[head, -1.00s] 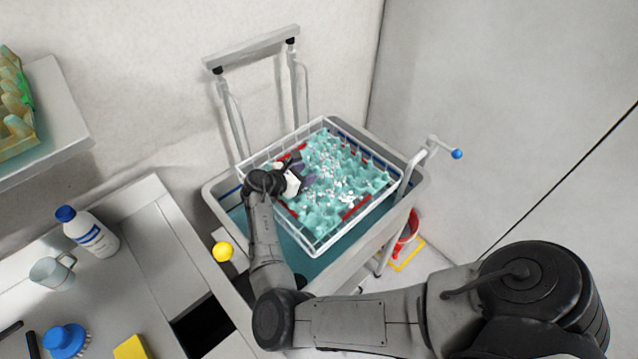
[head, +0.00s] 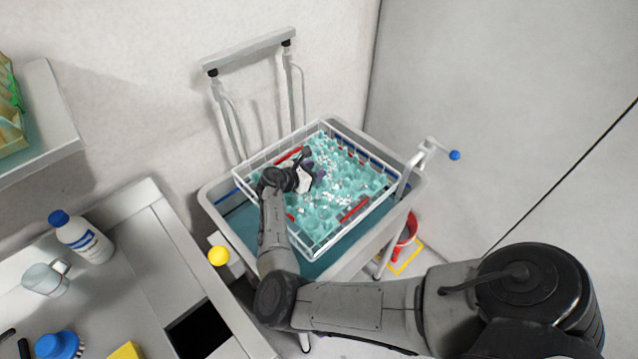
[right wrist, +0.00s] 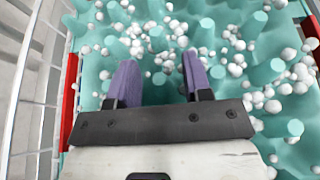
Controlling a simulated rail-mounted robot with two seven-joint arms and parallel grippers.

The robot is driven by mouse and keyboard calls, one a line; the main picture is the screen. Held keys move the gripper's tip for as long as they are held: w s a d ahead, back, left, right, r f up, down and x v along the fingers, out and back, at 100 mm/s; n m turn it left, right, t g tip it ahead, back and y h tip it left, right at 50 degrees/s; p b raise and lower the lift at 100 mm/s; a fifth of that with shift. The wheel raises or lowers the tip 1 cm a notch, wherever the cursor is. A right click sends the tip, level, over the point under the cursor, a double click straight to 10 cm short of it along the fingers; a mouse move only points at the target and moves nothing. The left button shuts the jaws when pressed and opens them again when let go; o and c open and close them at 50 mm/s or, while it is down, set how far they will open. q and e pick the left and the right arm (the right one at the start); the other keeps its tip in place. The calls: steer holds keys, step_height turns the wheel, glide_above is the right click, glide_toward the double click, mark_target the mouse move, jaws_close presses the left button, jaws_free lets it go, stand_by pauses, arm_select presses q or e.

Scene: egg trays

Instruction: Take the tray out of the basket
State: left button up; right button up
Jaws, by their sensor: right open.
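A teal egg tray (head: 325,215) with knobs lies in a white wire basket (head: 319,252), with small white foam-like balls scattered over it. The tray also fills most of the right wrist view (right wrist: 230,25). My right gripper (head: 316,169) is over the left back part of the tray, inside the basket's outline. In the right wrist view its two purple fingers (right wrist: 158,80) are apart with nothing between them but tray and balls beyond. I cannot tell whether the fingertips touch the tray. My left gripper is not in view.
The basket sits in a grey trolley tub (head: 215,205) with a tall handle (head: 250,48). Red strips (head: 354,210) show along the basket's sides. A counter at left holds a bottle (head: 85,238), a mug (head: 46,279) and a blue brush (head: 58,345). A red bucket (head: 407,232) stands beyond the trolley.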

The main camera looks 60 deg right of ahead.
jaws_close()
stand_by(0.3)
steer(key=shift+r, duration=0.15)
